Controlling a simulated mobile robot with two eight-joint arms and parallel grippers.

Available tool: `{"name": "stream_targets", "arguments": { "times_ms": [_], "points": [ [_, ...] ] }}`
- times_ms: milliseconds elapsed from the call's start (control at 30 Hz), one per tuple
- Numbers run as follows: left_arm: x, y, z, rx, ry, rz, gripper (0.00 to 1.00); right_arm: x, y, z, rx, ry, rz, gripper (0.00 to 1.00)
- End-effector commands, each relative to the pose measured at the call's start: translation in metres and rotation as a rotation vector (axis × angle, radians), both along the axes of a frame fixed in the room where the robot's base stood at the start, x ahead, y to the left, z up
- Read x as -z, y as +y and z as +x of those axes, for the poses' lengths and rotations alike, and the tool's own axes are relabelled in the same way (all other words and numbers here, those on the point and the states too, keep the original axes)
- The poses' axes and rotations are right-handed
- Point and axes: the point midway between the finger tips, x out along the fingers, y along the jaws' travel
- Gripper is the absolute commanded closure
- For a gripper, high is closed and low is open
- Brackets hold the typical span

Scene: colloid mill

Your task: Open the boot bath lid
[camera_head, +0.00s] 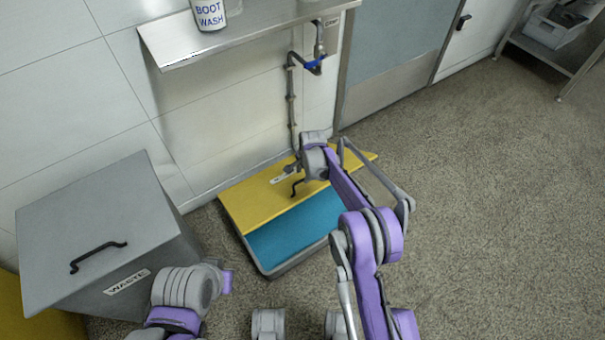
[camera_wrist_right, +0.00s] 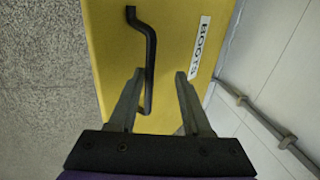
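The boot bath (camera_head: 262,262) is a low grey tray on the floor against the wall. Its yellow lid (camera_head: 250,203) lies over the back part, and blue shows in front of it. A bent black handle (camera_head: 297,188) is on the lid; in the right wrist view the handle (camera_wrist_right: 150,50) runs down between my fingers, beside a BOOTS label (camera_wrist_right: 199,46). My right gripper (camera_head: 294,168) is at the handle; in the wrist view the gripper (camera_wrist_right: 159,78) is open, its fingers on either side of the handle, not closed on it. My left arm shows at lower left; its fingers are not visible.
A grey waste bin (camera_head: 140,215) with a black handle stands left of the bath. A steel shelf (camera_head: 240,38) with a boot wash container (camera_head: 209,14) hangs above, and a pipe with a blue valve (camera_head: 314,64) runs down the wall.

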Motion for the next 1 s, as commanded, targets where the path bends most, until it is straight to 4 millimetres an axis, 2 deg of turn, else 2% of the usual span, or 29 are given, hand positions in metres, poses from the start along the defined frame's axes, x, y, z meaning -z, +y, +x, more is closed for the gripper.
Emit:
{"name": "stream_targets", "arguments": {
  "times_ms": [167, 400, 600, 733, 1000],
  "points": [
    [-0.006, 0.0, -0.001, 0.0, -0.001, 0.0, 1.0, -0.02, -0.002, -0.003, 0.0, -0.001, 0.0, 0.55],
    [-0.019, 0.0, -0.003, 0.0, -0.005, 0.0, 1.0, -0.069, -0.007, -0.011, -0.001, -0.001, 0.0, 0.55],
    [-0.026, 0.0, -0.004, 0.0, -0.007, 0.0, 1.0, -0.097, -0.01, -0.015, -0.001, 0.0, 0.001, 0.55],
    [-0.028, 0.0, -0.004, 0.0, -0.007, 0.0, 1.0, -0.105, -0.011, -0.017, -0.001, 0.0, 0.001, 0.55],
    [-0.027, 0.0, -0.004, 0.0, -0.007, 0.0, 1.0, -0.105, -0.011, -0.017, -0.001, 0.0, 0.001, 0.55]
  ]
}}
